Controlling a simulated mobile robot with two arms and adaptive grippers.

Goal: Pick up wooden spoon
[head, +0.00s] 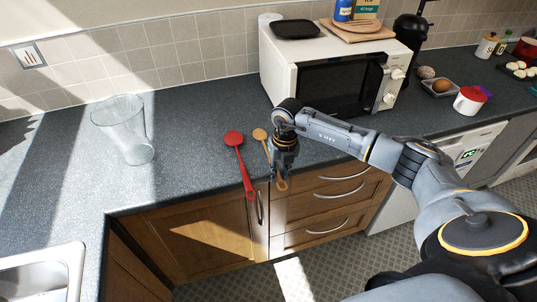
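The wooden spoon (260,134) lies on the grey counter, its round head toward the wall and its handle running toward the front edge. My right gripper (281,176) points down over the handle, covering part of it. The handle's end shows just below the fingers, at the counter edge. The fingers are small and dark, so I cannot tell whether they are open or shut, or whether they touch the handle. My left gripper is not in view.
A red spoon (239,153) lies close by on the left. A clear glass vase (126,130) stands further left. A white microwave (330,75) stands behind my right gripper. A sink (42,275) is at the lower left. The counter between vase and red spoon is clear.

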